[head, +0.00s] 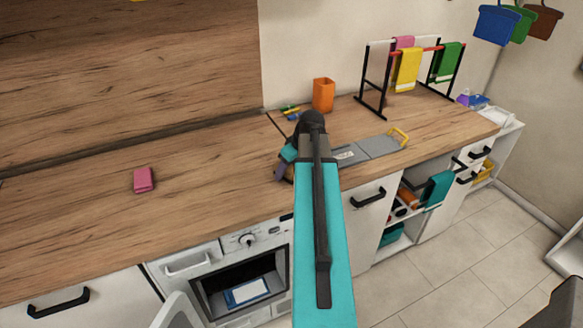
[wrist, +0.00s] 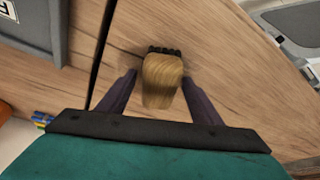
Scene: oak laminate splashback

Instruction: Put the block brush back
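The block brush (wrist: 161,80), with a pale wooden body and dark bristles at one end, shows in the wrist view over the wooden counter. My gripper (wrist: 160,76) has its two dark fingers spread on either side of it. A thin strip of counter shows between the left finger and the brush; the right fingertip is very close to its edge. Contact on that side is unclear. In the head view my gripper (head: 284,172) is low over the counter near its front edge, and the brush is hidden behind my arm.
A grey tray (head: 380,147) with a yellow handle lies right of my gripper. An orange holder (head: 323,95) and a towel rack (head: 412,75) stand behind. A pink sponge (head: 144,180) lies left, with clear counter around it. An open-fronted oven (head: 245,284) is below.

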